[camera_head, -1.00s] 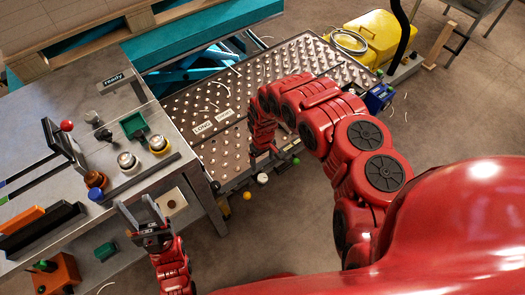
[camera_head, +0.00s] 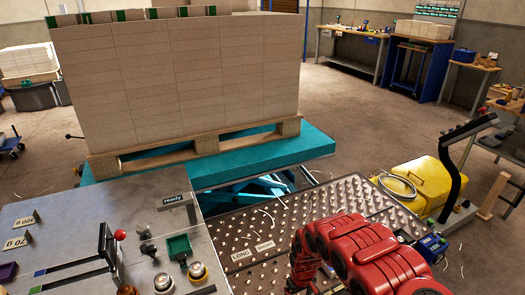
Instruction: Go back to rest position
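My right arm (camera_head: 365,250) comes in at the bottom right, bent over the ball-studded transfer table (camera_head: 275,225). At the bottom edge, only a dark piece that seems to be the start of my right gripper (camera_head: 298,287) shows. Its fingers are cut off, so I cannot tell if it is open or holds anything. My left arm and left gripper are out of the picture.
A pallet (camera_head: 150,160) stacked with reams (camera_head: 180,80) stands on a teal lift (camera_head: 310,145). A grey control bench (camera_head: 75,205) with a red-knobbed lever is at the lower left. A yellow case (camera_head: 420,180) is at right. Open floor (camera_head: 365,125) lies behind it.

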